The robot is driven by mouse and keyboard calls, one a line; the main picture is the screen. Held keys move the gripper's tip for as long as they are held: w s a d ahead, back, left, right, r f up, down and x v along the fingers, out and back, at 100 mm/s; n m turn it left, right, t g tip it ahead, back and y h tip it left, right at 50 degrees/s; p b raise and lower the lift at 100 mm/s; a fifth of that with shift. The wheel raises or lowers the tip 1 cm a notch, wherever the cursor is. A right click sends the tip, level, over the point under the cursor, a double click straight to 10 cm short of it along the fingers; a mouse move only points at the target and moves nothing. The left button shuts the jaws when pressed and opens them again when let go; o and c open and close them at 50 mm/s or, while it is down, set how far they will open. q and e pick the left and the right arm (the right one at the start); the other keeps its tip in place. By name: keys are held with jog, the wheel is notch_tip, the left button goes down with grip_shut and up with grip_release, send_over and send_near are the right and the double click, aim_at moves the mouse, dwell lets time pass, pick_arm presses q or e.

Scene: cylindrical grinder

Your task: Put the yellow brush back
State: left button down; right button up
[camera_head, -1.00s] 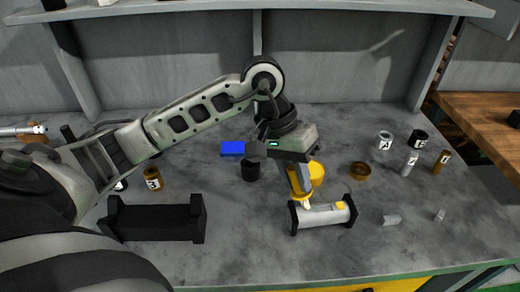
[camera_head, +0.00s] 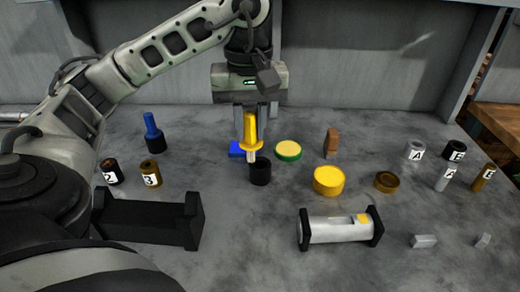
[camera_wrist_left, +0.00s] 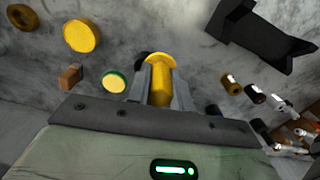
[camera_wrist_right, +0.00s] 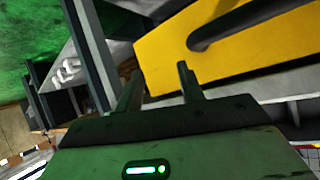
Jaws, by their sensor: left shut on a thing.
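The yellow brush (camera_head: 251,130) is upright, handle up, with its pale tip pointing down. My left gripper (camera_head: 250,115) is shut on its handle; the handle also shows between the fingers in the left wrist view (camera_wrist_left: 159,80). The brush tip is at the rear left rim of a small black cup (camera_head: 260,173). I cannot tell whether the tip is above the opening or slightly inside. A blue brush (camera_head: 152,127) stands in another black cup (camera_head: 155,143) at the left. My right gripper (camera_wrist_right: 158,85) is open and empty, away from the bench top.
A white cylinder (camera_head: 335,229) lies in a black-ended holder at front. A black stand (camera_head: 150,221) is at left front. Labelled small cylinders stand at both sides.

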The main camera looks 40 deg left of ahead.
pick_arm(q)
jog(key=w+a+f, duration=0.1)
jog(key=w+f, duration=0.1)
jog(key=f, duration=0.1)
jog(key=w+a+f+b, duration=0.1)
jog(key=w+f, duration=0.1)
jog(key=f, duration=0.1)
jog(key=w+a+f, duration=0.1)
jog(key=w+f, duration=0.1)
jog(key=f, duration=0.2)
jog(key=shift+w+a, duration=0.1)
jog(key=shift+a, duration=0.2)
pick_arm(e)
jog(key=shift+f, duration=0.25)
jog(key=shift+f, duration=0.1)
pick_arm(q)
jog(key=shift+f+b, duration=0.15)
jog(key=shift+b, duration=0.15)
jog(key=shift+f+b, duration=0.3)
jog(key=shift+f, duration=0.1)
pick_arm(e)
jog(key=shift+f, duration=0.25)
pick_arm(q)
jog(key=c, duration=1.3)
grip_release()
jog(key=shift+o, duration=0.2)
pick_arm(e)
jog(key=shift+w+r, duration=0.15)
jog(key=shift+r, duration=0.2)
